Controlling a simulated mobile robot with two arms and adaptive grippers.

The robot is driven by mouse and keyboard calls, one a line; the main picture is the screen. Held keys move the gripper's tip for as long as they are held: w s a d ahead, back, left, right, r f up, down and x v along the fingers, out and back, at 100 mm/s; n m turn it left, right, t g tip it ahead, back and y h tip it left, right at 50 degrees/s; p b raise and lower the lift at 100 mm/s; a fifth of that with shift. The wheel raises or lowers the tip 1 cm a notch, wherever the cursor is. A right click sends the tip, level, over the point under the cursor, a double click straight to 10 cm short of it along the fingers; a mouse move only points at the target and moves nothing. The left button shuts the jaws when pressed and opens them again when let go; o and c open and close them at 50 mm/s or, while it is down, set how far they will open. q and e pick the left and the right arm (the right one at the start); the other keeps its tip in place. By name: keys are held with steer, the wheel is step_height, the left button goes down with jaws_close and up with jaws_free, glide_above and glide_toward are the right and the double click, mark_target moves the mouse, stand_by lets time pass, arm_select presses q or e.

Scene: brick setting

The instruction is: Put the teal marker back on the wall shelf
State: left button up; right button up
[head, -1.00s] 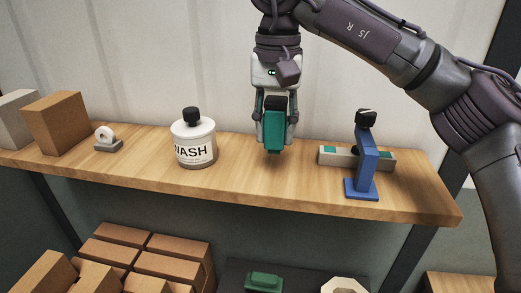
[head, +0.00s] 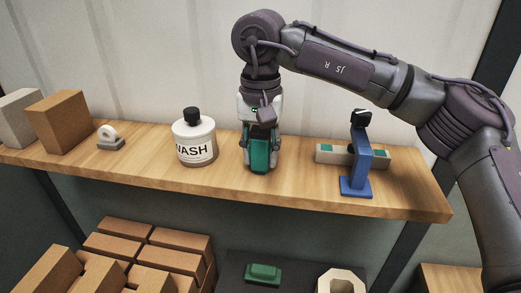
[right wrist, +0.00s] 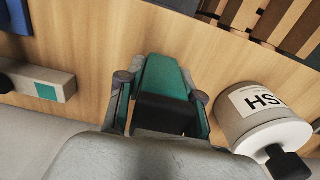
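The teal marker (head: 260,155) is a blocky teal piece with a black end. It stands upright between the fingers of my right gripper (head: 260,164), at the wooden wall shelf (head: 300,193). In the right wrist view the marker (right wrist: 163,82) sits between the two grey fingers (right wrist: 160,98), its black end towards the palm. Its lower end appears at the shelf surface; I cannot tell for sure whether it touches. My left gripper is not in view.
A white WASH bottle (head: 195,143) stands close left of the gripper. A blue stand (head: 360,168) and a grey bar with teal patches (head: 330,155) are to the right. A tape dispenser (head: 108,138) and boxes (head: 60,122) are further left. Bricks (head: 150,255) lie below.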

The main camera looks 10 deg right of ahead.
steer(key=o, duration=0.4)
steer(key=shift+r, duration=0.6)
step_height(320, 180, up, 5)
steer(key=shift+r+b, duration=0.15)
steer(key=shift+b, duration=0.75)
step_height(320, 180, up, 5)
steer(key=shift+f+p, duration=0.15)
steer(key=shift+p, duration=0.15)
steer(key=shift+r, duration=0.6)
